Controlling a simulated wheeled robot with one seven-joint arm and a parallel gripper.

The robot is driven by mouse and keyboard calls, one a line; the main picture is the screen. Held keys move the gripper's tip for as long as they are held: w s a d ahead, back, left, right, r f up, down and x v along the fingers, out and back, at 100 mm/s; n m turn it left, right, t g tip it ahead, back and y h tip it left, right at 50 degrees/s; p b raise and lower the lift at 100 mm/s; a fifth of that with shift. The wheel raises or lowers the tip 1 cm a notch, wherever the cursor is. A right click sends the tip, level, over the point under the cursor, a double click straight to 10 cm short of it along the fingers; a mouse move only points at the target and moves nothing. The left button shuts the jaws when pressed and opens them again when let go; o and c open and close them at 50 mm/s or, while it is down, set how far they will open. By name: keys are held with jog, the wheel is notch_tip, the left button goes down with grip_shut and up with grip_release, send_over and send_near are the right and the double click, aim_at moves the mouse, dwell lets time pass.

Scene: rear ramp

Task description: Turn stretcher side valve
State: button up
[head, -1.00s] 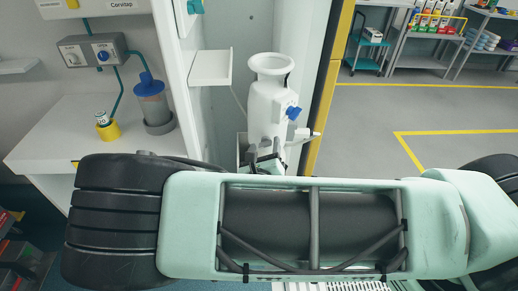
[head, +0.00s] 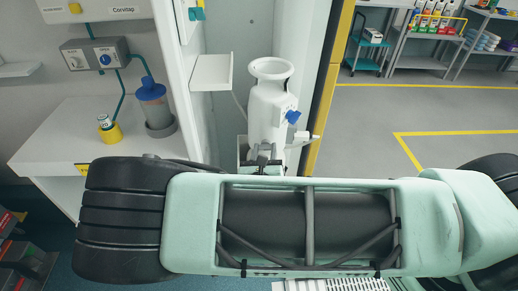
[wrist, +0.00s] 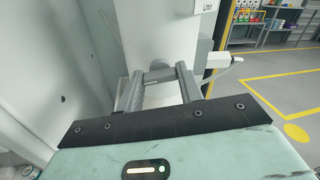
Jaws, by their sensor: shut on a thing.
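A white cylinder (head: 266,115) with a flared top stands upright in the tall open compartment. A blue knob (head: 293,116) is on its upper right side. A pale side fitting (head: 304,135) sticks out lower right; it also shows in the wrist view (wrist: 222,60). My gripper (head: 264,152) is low in front of the cylinder, below and left of the knob and apart from it. I cannot tell if this part is the valve.
White compartment walls (head: 181,80) stand close on the left, with a small white shelf (head: 211,72) beside the cylinder. A yellow-edged post (head: 328,95) is on the right. The floor (head: 440,125) beyond it is clear. A left counter (head: 75,135) holds bottles.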

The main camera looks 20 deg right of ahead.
jog(key=m+p, duration=0.1)
jog(key=m, duration=0.3)
jog(key=shift+a+m+p, duration=0.2)
jog(key=shift+m+p, duration=0.1)
jog(key=shift+p, duration=0.05)
jog(key=m+p, duration=0.2)
jog(key=m, duration=0.3)
jog(key=shift+a, duration=0.1)
jog(key=m+p, duration=0.2)
jog(key=m, duration=0.3)
jog(key=shift+m, duration=0.4)
jog(key=m+p, duration=0.1)
jog(key=m, duration=0.3)
jog(key=shift+w+m+p, duration=0.1)
jog(key=shift+m+p, duration=0.2)
jog(key=o, duration=1)
jog(key=shift+w+d, duration=0.15)
jog(key=shift+d, duration=0.05)
jog(key=b+v, duration=0.4)
jog(key=v, duration=1.3)
jog(key=shift+a, duration=0.1)
